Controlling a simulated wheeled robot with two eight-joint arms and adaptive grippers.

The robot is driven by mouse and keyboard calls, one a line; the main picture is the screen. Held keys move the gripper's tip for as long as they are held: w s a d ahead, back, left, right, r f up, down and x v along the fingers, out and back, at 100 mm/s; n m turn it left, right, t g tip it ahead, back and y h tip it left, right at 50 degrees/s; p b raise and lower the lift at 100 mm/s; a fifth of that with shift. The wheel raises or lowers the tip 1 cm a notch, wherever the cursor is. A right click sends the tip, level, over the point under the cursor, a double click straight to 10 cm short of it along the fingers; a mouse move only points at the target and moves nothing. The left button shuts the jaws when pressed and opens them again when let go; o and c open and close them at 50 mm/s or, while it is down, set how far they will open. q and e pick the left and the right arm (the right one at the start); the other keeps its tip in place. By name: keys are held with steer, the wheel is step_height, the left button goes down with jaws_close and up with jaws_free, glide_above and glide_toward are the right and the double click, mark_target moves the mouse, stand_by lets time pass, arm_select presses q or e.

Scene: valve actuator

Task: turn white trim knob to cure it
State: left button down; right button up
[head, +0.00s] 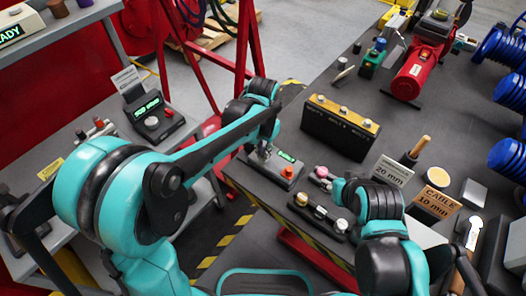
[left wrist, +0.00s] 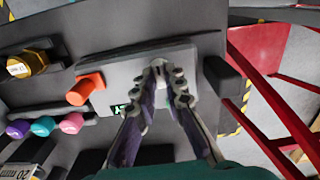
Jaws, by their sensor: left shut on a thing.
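A grey box (head: 271,172) with a lit green display and an orange-red button stands near the edge of the dark bench. My left gripper (head: 265,153) is over its far left part. In the left wrist view, the fingertips (left wrist: 162,72) are closed together at the box's grey top (left wrist: 120,68), beside the orange button (left wrist: 86,89) and the green display (left wrist: 117,109). A small pale piece, seemingly the white trim knob (left wrist: 159,65), shows between the fingertips; the fingers hide most of it. My right arm comes in at lower right; its gripper is not visible.
A black block with a yellow top (head: 341,126) stands behind. Signs (head: 437,203) stand to the right. A similar display unit (head: 150,118) is on the left bench.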

arm_select(q)
steer(key=n+p, duration=0.1)
steer(key=n, duration=0.3)
steer(key=shift+n+p, duration=0.6)
steer(key=shift+n, duration=1.7)
steer(key=c, duration=1.6)
jaws_free()
